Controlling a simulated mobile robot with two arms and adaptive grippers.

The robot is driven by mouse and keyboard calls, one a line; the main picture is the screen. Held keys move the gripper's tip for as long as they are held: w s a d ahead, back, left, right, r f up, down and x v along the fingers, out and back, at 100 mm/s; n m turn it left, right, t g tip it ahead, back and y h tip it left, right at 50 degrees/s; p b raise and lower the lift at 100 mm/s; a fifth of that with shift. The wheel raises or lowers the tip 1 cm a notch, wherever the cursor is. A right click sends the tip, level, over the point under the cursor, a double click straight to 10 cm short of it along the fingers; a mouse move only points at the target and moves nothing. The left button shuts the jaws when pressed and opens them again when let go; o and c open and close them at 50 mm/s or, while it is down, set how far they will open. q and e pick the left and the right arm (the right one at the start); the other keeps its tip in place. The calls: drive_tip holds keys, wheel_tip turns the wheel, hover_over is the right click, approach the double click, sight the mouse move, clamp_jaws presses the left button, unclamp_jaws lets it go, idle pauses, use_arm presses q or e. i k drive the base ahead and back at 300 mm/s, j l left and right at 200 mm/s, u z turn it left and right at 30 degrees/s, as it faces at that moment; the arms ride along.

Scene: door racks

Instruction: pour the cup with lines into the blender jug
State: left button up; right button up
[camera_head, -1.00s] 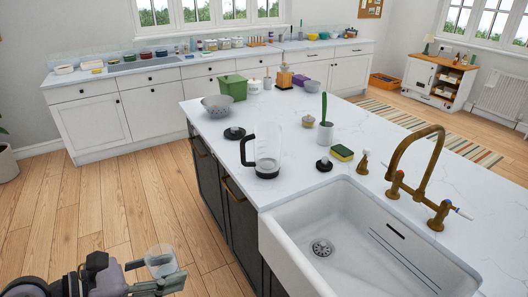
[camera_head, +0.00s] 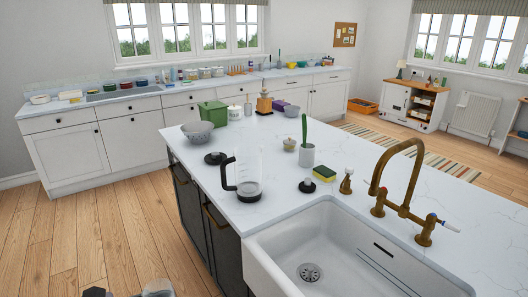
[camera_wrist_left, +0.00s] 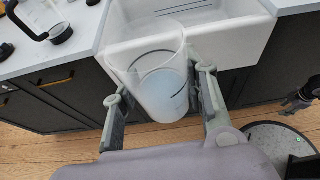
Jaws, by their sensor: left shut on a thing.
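The clear cup with lines (camera_wrist_left: 160,88) is between the fingers of my left gripper (camera_wrist_left: 163,100), which is shut on it. In the left wrist view the cup shows pale contents and a dark line. In the head view only the cup's rim (camera_head: 158,287) shows at the bottom edge, and most of the gripper is cut off. The blender jug (camera_head: 248,170), clear with a black handle and dark base, stands upright on the white counter, away from the cup. Its base also shows in the left wrist view (camera_wrist_left: 60,33). My right gripper (camera_wrist_left: 298,100) seems partly visible there, but its fingers are unclear.
The white sink (camera_head: 340,260) is right of the jug, with a brass tap (camera_head: 410,195). Open wooden floor (camera_head: 100,240) lies left of the counter.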

sight(246, 160)
drive_tip(key=i+j+z, duration=0.2)
drive_tip(key=z, duration=0.15)
drive_tip(key=i+j+z, duration=0.15)
drive_tip(key=j+z, duration=0.2)
drive_tip(key=i+j+z, duration=0.15)
drive_tip(key=j+z, duration=0.2)
drive_tip(key=i+j, duration=0.1)
drive_tip(key=j, duration=0.3)
drive_tip(key=i+j+z, duration=0.1)
drive_tip(key=j, duration=0.25)
drive_tip(key=i+j, duration=0.15)
drive_tip(key=j, duration=0.25)
